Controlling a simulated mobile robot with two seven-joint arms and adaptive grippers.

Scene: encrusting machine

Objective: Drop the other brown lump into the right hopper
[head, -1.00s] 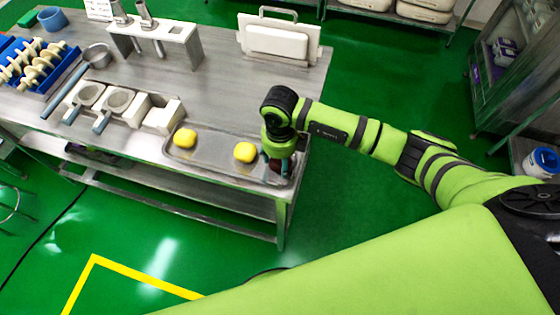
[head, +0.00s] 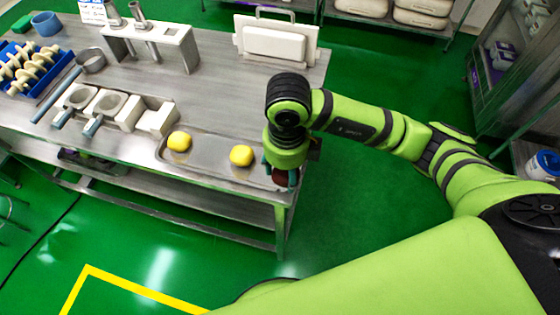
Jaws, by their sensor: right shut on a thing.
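My right gripper (head: 282,178) points down at the right end of the metal tray (head: 209,166) on the steel table. It is shut on a brown lump (head: 281,175), which shows only as a small dark reddish-brown patch between the fingers; the wrist hides most of it. Whether the lump is clear of the tray I cannot tell. Two yellow lumps (head: 241,155) and (head: 180,141) lie on the tray to the left of the gripper. My left gripper is not in view.
Left of the tray on the table (head: 215,100) are white containers with grey-handled scoops (head: 110,105). A metal stand (head: 160,42), a white board (head: 275,44) and a blue tray of white parts (head: 28,66) stand farther back. Green floor lies open right of the table.

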